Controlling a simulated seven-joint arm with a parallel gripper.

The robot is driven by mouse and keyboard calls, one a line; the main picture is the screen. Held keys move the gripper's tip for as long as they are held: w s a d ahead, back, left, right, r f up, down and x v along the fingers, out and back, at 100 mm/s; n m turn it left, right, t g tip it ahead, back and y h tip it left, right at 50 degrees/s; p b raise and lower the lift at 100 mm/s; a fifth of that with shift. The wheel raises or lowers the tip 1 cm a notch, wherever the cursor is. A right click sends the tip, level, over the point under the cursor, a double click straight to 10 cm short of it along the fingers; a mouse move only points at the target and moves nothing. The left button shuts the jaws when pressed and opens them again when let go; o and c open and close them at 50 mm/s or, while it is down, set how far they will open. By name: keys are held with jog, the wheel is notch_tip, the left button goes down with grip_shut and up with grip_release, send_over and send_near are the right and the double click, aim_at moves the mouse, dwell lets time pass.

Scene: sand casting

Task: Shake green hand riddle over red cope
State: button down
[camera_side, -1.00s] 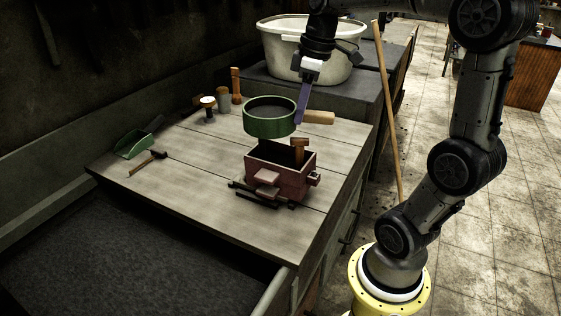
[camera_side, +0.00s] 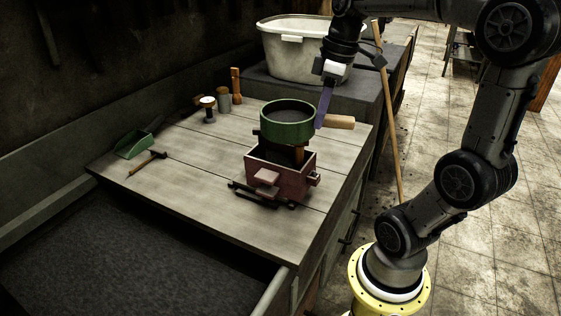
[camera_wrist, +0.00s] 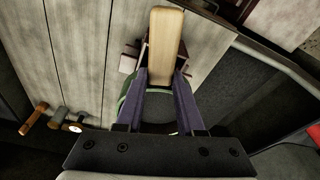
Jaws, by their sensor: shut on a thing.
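The green hand riddle (camera_side: 286,132) is a round green sieve with dark contents or mesh inside and a pale wooden handle (camera_side: 341,122) on its right. My gripper (camera_side: 321,124) is shut on the riddle by its handle side and holds it level, raised over the red cope. The red cope (camera_side: 280,181) is an open box on the bench, with a wooden piece standing up in it, partly hidden by the riddle. In the wrist view my purple fingers (camera_wrist: 170,92) lie on both sides of the handle (camera_wrist: 165,45); the riddle is mostly hidden behind the gripper.
The wooden bench (camera_side: 190,190) has free room left of the cope. A green dustpan (camera_side: 134,146), a hammer (camera_side: 148,163) and several small tools stand or lie farther left and back. A white tub (camera_side: 300,45) is behind; a dark sand bin (camera_side: 120,260) is in front.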

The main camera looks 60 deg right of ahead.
jog(key=shift+s, duration=0.6)
jog(key=w, duration=0.6)
jog(key=shift+w, duration=0.1)
jog(key=shift+s, duration=3.15)
jog(key=shift+w, duration=3.15)
jog(key=shift+s, duration=3.2)
jog(key=shift+r, duration=2.5)
